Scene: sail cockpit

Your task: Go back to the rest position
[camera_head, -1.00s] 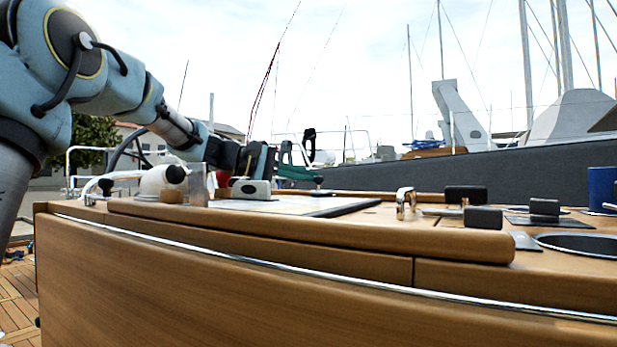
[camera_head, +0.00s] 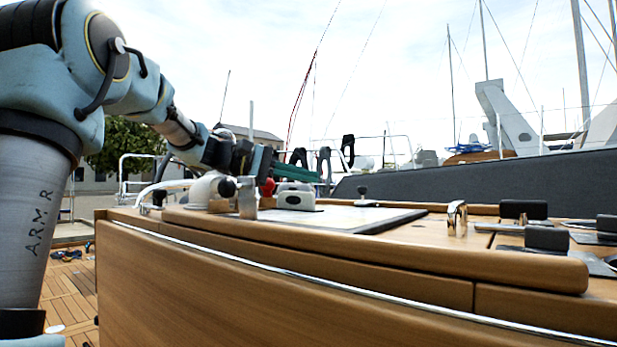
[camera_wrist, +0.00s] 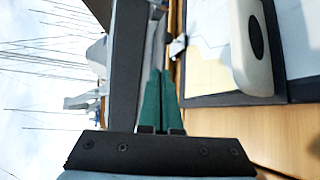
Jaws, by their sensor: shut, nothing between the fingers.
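My gripper (camera_head: 298,173) is at the end of my arm in the head view, held out level above the wooden cockpit table at its far side. Its green fingers also show in the wrist view (camera_wrist: 161,100), close together with nothing between them. A white and grey rounded device (camera_head: 296,195) with a dark oval on it sits on the table just below the gripper, apart from the fingers. The same device shows at the upper right of the wrist view (camera_wrist: 251,45).
A chart board (camera_head: 345,217) lies flat on the table (camera_head: 290,244). A small metal fitting (camera_head: 457,218) and black blocks (camera_head: 546,238) stand to the right. A white winch-like fitting (camera_head: 207,190) is under my forearm. Open air lies above the table.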

